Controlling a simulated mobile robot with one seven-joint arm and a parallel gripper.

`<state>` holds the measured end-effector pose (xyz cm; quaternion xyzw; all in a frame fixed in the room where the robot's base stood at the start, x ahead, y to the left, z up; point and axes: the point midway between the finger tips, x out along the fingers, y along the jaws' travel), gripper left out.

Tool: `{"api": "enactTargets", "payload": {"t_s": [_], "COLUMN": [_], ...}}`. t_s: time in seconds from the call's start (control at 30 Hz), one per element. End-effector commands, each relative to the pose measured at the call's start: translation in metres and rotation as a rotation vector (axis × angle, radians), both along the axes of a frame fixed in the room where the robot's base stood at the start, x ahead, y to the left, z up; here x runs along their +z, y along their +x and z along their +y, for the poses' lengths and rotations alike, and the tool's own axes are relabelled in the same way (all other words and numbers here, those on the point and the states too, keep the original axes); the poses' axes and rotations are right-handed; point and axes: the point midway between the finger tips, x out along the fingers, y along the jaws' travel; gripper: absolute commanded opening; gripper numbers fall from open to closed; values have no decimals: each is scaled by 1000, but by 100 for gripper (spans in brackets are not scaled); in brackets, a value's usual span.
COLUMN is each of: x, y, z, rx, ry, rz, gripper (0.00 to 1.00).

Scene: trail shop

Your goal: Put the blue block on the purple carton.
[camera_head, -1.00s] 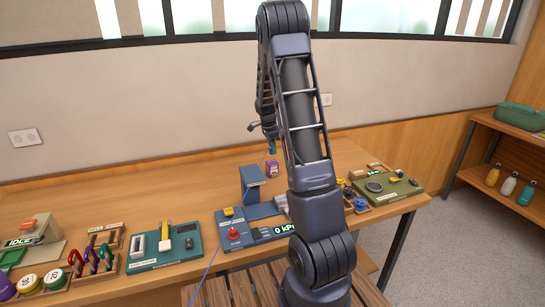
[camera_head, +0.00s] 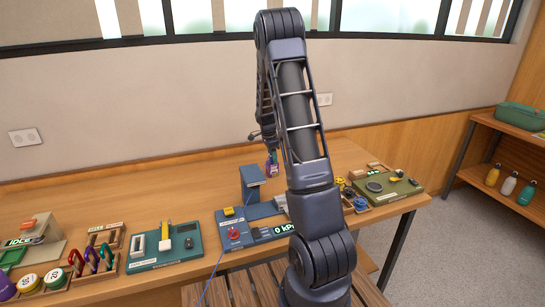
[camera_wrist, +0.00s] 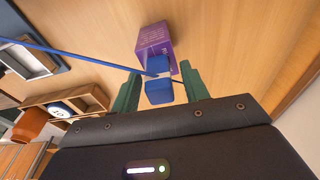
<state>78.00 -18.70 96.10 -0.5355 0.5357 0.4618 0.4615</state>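The purple carton (camera_wrist: 153,35) stands on the wooden table; in the head view it shows (camera_head: 272,169) just below my gripper (camera_head: 271,152). The blue block (camera_wrist: 159,92) is at the near side of the carton in the wrist view, between the two green fingers of my gripper (camera_wrist: 161,72). Narrow gaps show between the block and both fingers, so the gripper looks open around it. The block overlaps the carton in the wrist view; whether it rests fully on the carton's top cannot be told. In the head view the block is small and hard to make out.
A blue cord (camera_wrist: 75,56) runs from the upper left to the block. A blue stand (camera_head: 252,184) and a gauge panel (camera_head: 234,232) are near the carton. A green tray (camera_head: 387,187) lies to the right, a teal board (camera_head: 165,246) to the left. Bare table lies behind.

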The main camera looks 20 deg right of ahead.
Motion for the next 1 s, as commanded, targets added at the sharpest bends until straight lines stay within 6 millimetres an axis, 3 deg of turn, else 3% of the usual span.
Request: {"api": "enactTargets", "payload": {"t_s": [0.37,0.8,1.0], "x": [9,87,112], "y": [1,1,0], "z": [1,13,17], "rx": [0,0,1], "ry": [0,0,0], "rz": [-2,-3,-1], "gripper": [45,45,45]}}
